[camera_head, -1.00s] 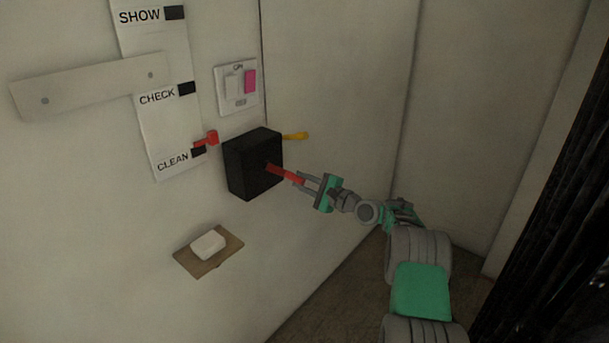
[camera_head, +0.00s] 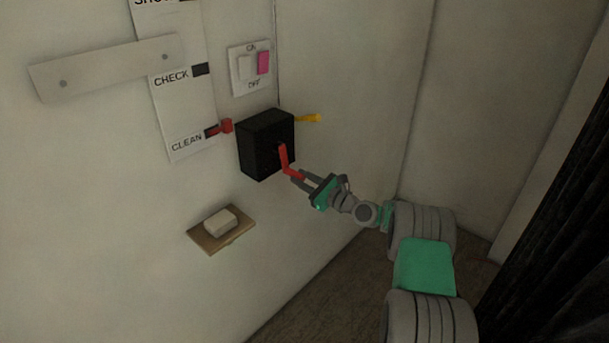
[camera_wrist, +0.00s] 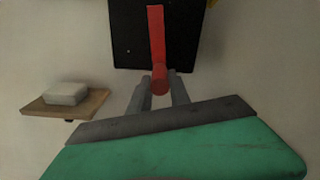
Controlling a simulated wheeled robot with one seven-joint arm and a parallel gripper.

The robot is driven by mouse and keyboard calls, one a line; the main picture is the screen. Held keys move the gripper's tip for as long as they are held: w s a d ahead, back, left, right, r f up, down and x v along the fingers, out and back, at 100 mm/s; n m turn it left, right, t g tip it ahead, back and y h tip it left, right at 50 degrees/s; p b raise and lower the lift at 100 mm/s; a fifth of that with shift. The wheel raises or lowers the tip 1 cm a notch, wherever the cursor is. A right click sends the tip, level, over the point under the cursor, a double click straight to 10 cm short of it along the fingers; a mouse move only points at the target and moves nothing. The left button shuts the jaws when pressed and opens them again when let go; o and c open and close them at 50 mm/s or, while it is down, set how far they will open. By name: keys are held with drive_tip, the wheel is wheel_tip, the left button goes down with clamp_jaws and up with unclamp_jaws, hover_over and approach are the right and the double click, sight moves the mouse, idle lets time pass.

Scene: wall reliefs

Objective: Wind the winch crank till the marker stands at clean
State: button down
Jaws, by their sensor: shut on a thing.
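The black winch box (camera_head: 266,143) is on the wall, and its red crank (camera_head: 284,158) hangs downward from the box's face. My gripper (camera_head: 298,176) is shut on the handle at the crank's lower end. In the wrist view the crank arm (camera_wrist: 157,35) rises from the handle between the fingers (camera_wrist: 161,88). The red marker (camera_head: 226,126) is beside the white scale strip (camera_head: 186,105). Its tip is at the black square of the CLEAN line (camera_head: 187,143), overlapping it in this view. The CHECK line (camera_head: 171,79) is higher up the strip.
A yellow lever (camera_head: 307,118) sticks out right of the box. An ON/OFF switch plate (camera_head: 238,84) with a pink rocker is above it. A small wooden shelf (camera_head: 213,245) with a pale block (camera_head: 221,220) is below left. A blank plate (camera_head: 105,70) crosses the strip.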

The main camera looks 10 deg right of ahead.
drive_tip(key=shift+s+a, duration=0.1)
drive_tip(key=shift+a, duration=0.05)
idle(0.4)
drive_tip(key=c, duration=1.2)
unclamp_jaws()
drive_tip(key=b+v, duration=0.2)
drive_tip(key=v, duration=0.6)
